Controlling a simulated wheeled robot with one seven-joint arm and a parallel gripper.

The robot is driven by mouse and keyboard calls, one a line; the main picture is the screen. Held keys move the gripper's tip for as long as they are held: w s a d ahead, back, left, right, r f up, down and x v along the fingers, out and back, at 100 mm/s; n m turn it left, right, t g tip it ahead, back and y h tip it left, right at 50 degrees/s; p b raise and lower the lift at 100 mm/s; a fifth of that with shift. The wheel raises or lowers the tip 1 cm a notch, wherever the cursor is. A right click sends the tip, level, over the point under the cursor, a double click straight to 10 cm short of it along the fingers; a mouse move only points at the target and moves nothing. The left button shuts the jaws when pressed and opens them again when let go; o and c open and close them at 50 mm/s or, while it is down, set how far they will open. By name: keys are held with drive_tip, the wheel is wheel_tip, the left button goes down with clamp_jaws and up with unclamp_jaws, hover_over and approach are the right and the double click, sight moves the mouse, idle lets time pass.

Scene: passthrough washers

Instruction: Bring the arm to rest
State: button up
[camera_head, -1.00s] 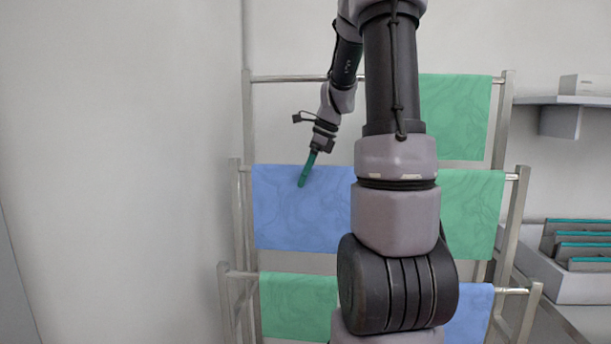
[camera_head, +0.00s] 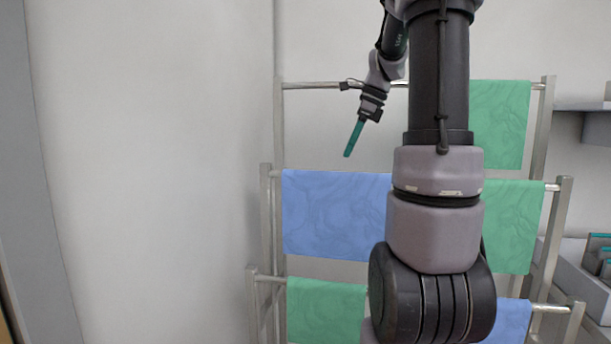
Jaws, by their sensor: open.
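My gripper (camera_head: 354,138) hangs at the end of my arm, with its teal fingers pointing down and a little left. It is open, and I see nothing between its fingers. In the picture it is above the top edge of the blue towel (camera_head: 325,220) on the rack's middle rail; I cannot tell how far in front of the rack it is. My raised arm fills the right of centre and hides part of the rack and towels.
A metal rack (camera_head: 268,215) stands ahead with green towels (camera_head: 500,125) and blue ones on its rails. A shelf (camera_head: 580,106) and a grey bin (camera_head: 580,285) with teal-edged items are at the right. Plain wall (camera_head: 150,180) fills the left, with a grey upright panel at the far left edge.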

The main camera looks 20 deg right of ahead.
drive_tip(key=s+a+n+t+h, duration=0.1)
drive_tip(key=s+a+n+t, duration=0.3)
drive_tip(key=s+a+n, duration=1.2)
drive_tip(key=s+n, duration=0.1)
drive_tip(key=n, duration=0.3)
drive_tip(key=shift+s+a+n+t+h, duration=0.15)
drive_tip(key=shift+a+n+t+h, duration=0.15)
drive_tip(key=shift+a+n+h, duration=0.1)
drive_tip(key=shift+f, duration=0.1)
